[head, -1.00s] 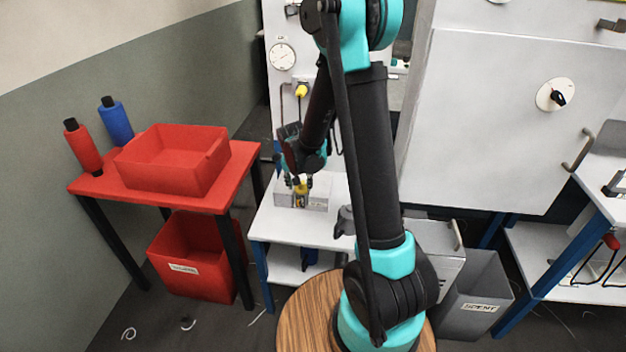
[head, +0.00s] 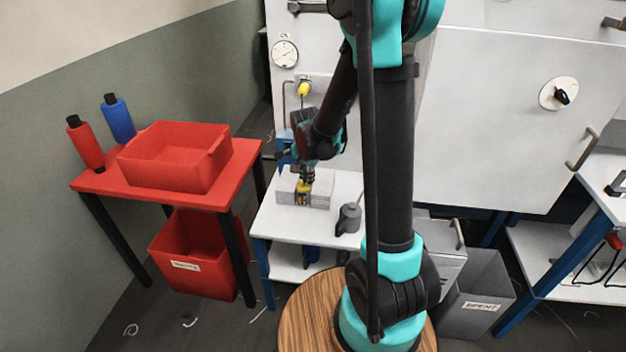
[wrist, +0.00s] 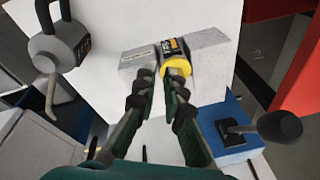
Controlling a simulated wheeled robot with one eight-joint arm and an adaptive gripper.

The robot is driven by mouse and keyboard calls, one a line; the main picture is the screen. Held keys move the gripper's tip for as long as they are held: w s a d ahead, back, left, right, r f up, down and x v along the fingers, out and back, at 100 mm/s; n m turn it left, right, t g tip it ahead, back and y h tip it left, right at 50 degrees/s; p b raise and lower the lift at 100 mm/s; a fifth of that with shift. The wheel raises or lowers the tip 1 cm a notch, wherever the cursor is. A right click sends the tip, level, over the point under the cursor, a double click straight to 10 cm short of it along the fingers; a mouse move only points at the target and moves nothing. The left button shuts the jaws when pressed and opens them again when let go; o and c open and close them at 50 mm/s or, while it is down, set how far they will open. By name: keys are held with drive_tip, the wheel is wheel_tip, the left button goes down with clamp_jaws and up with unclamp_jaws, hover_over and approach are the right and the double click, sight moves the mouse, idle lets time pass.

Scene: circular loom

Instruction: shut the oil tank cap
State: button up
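A yellow fitting (head: 303,90) sits on the machine's white panel under the round oil gauge (head: 284,54). I cannot tell whether it is the oil tank cap or how it stands. A dark, labelled cylinder with a yellow end (wrist: 174,66) lies in a pale grey block (wrist: 209,49) on the white table; it also shows in the head view (head: 303,189). My gripper (wrist: 166,76) points at the yellow end, its fingertips close by. A gap shows between the fingers, and I see nothing held. Contact with the yellow end is unclear.
A grey can with a spout (head: 348,218) stands on the white table (head: 300,225), right of the block. A black ball-ended lever on a blue base (wrist: 232,127) is close to my gripper. A red table with a red tray (head: 178,158) stands left.

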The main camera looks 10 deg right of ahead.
sight(310, 188)
drive_tip(key=d+r+m+y, duration=0.1)
drive_tip(key=d+m, duration=0.1)
drive_tip(key=m, duration=0.2)
drive_tip(key=d+r+m, duration=0.2)
drive_tip(key=m, duration=0.2)
drive_tip(key=d+r+m+y, duration=0.1)
drive_tip(key=d+m, duration=0.2)
drive_tip(key=m, duration=0.2)
drive_tip(key=shift+w+r+g+y, duration=0.3)
drive_tip(key=shift+w+r+g, duration=0.05)
drive_tip(key=shift+g, duration=0.05)
clamp_jaws()
drive_tip(key=f, duration=0.3)
drive_tip(key=w+a+f+m, duration=0.1)
drive_tip(key=f, duration=0.2)
drive_tip(key=f+m, duration=0.1)
drive_tip(key=f, duration=0.2)
drive_tip(key=shift+w+a, duration=0.5)
drive_tip(key=shift+a, duration=0.2)
drive_tip(key=shift+w+a, duration=0.3)
drive_tip(key=shift+a, duration=0.25)
drive_tip(key=shift+w+a, duration=0.35)
drive_tip(key=shift+a, duration=0.25)
drive_tip(key=shift+a, duration=0.1)
drive_tip(key=shift+w+a+r, duration=0.1)
drive_tip(key=shift+w+a, duration=0.1)
drive_tip(key=shift+a, duration=0.3)
